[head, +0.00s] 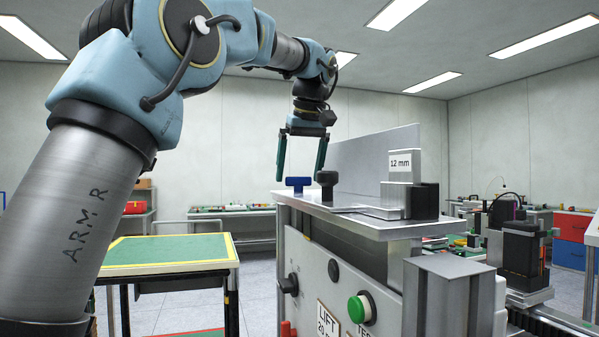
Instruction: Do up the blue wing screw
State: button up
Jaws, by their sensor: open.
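The blue wing screw (298,184) stands upright at the left end of the metal top plate (385,222) of a machine. The fingers show above and around the blue screw in the picture. I cannot tell from this one view whether they are level with it in depth or touch it.
A block labelled 12 mm (401,167) and an upright metal plate (362,158) stand on the top plate, right of the screws. A green-topped table (165,252) is at lower left. A green button (360,308) is on the machine's front.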

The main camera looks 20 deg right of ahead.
jog(key=p+v, duration=0.1)
jog(key=v, duration=0.9)
jog(key=shift+r, duration=0.2)
jog(key=shift+s, duration=0.15)
